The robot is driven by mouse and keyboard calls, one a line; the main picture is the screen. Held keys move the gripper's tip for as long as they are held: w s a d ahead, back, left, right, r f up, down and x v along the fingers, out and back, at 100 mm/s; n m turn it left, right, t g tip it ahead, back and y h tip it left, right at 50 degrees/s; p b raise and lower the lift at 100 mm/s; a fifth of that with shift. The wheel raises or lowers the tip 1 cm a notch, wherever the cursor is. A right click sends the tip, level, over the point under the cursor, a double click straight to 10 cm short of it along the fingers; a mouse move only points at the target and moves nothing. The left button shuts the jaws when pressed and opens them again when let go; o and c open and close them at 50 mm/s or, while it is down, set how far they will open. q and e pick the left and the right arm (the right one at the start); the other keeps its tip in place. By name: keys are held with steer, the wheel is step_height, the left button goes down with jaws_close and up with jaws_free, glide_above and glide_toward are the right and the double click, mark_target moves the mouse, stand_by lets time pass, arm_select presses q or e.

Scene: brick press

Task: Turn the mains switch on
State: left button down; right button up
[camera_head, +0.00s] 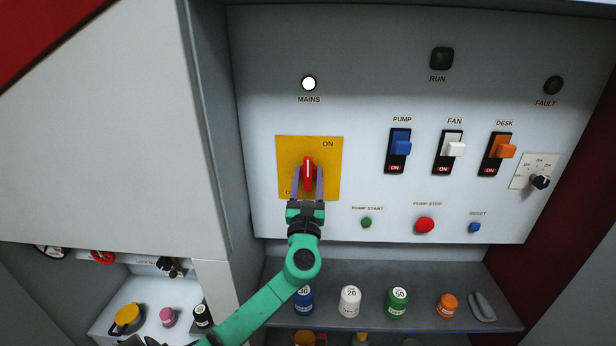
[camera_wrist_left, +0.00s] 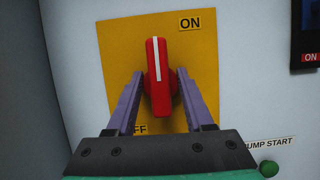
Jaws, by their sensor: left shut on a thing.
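The mains switch is a red rotary handle (camera_head: 308,172) with a white line, on a yellow plate (camera_head: 328,150) under the MAINS lamp (camera_head: 309,83), which is lit white. The handle stands upright in the left wrist view (camera_wrist_left: 158,80), its white line pointing up. ON is printed at the plate's upper right; the lower left label, partly hidden, ends in FF. My left gripper (camera_head: 308,184) is shut on the red handle, one purple finger on each side; the fingers also show in the left wrist view (camera_wrist_left: 158,92). My right gripper is not in view.
Right of the plate are PUMP (camera_head: 399,150), FAN (camera_head: 450,151) and DESK (camera_head: 501,151) switches. Below are a green button (camera_head: 366,222), a red button (camera_head: 425,225) and a blue button (camera_head: 474,227). Several coloured containers stand on the shelf (camera_head: 430,282) below. A grey side wall (camera_head: 212,130) borders the left.

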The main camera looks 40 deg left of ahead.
arm_select(q)
steer(key=shift+r, duration=0.25)
steer(key=c, duration=0.7)
jaws_free()
steer(key=shift+f, duration=0.15)
steer(key=b+v, duration=0.6)
steer(key=v, duration=0.8)
steer(key=shift+s+d+f, duration=0.1)
steer(key=shift+s, duration=0.15)
